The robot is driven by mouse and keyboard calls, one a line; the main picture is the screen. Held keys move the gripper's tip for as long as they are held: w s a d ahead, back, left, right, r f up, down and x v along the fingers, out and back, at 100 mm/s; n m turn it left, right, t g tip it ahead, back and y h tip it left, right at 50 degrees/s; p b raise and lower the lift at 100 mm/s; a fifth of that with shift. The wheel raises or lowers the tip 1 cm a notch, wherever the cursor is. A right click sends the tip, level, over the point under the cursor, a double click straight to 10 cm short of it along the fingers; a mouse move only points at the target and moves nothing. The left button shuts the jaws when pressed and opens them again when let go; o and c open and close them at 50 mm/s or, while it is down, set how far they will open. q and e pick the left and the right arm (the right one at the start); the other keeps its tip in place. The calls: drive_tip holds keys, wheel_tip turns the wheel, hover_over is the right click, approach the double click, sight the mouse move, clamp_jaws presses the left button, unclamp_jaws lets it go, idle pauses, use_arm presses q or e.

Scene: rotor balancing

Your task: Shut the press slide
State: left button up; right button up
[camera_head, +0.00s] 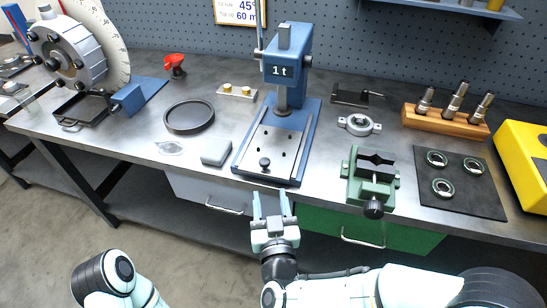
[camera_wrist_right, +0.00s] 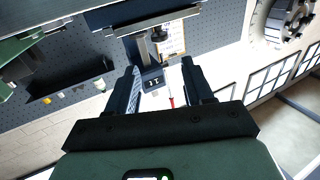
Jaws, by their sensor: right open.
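The blue press (camera_head: 286,60), marked "1 t", stands on the bench in the middle of the head view. Its slide (camera_head: 273,143) is a pale plate with several dark holes on the blue base, with a dark knob (camera_head: 265,163) near its front end. My right gripper (camera_head: 271,197) is open and empty, just in front of the bench edge and below the knob, apart from it. In the right wrist view the open fingers frame the press (camera_wrist_right: 152,80). My left arm shows only in part at the lower left; its gripper is out of view.
A grey block (camera_head: 216,152) and a black ring tray (camera_head: 189,117) lie left of the press. A green vise (camera_head: 371,178) stands to the right, its handle over the front edge. A black mat (camera_head: 460,183) with rings lies further right. Drawer handles stick out below.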

sight(265, 165)
drive_tip(key=w, duration=0.8)
drive_tip(key=w+a, duration=0.1)
drive_tip(key=w, duration=0.3)
drive_tip(key=shift+w, duration=0.3)
drive_tip(key=shift+c, duration=0.3)
